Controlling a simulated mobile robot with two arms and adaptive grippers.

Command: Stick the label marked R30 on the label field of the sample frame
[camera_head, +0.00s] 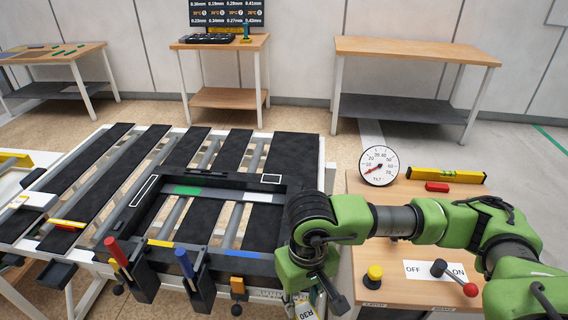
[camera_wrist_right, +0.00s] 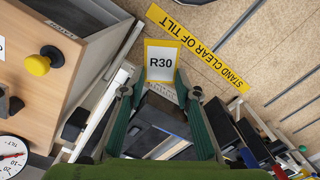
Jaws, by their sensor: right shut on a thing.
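The label marked R30 (camera_wrist_right: 161,64) is white with a yellow top edge. It sits between the fingertips of my right gripper (camera_wrist_right: 158,85), which is shut on it. In the head view the right gripper (camera_head: 318,292) is low, at the right front of the slatted table, and a part of the R30 label (camera_head: 306,311) shows below it. The dark sample frame (camera_head: 222,181) lies on the table's slats. It carries a small white-outlined field (camera_head: 271,179) at its far right corner and a longer outline (camera_head: 145,190) on its left side. My left gripper is out of view.
Red (camera_head: 117,252) and blue (camera_head: 185,263) clamp handles stand at the table's front edge. The right bench holds a tilt dial (camera_head: 379,167), a yellow button (camera_head: 375,273), an OFF/ON lever (camera_head: 440,269) and a yellow level (camera_head: 445,175). Floor text reads "STAND CLEAR OF TILT" (camera_wrist_right: 203,48).

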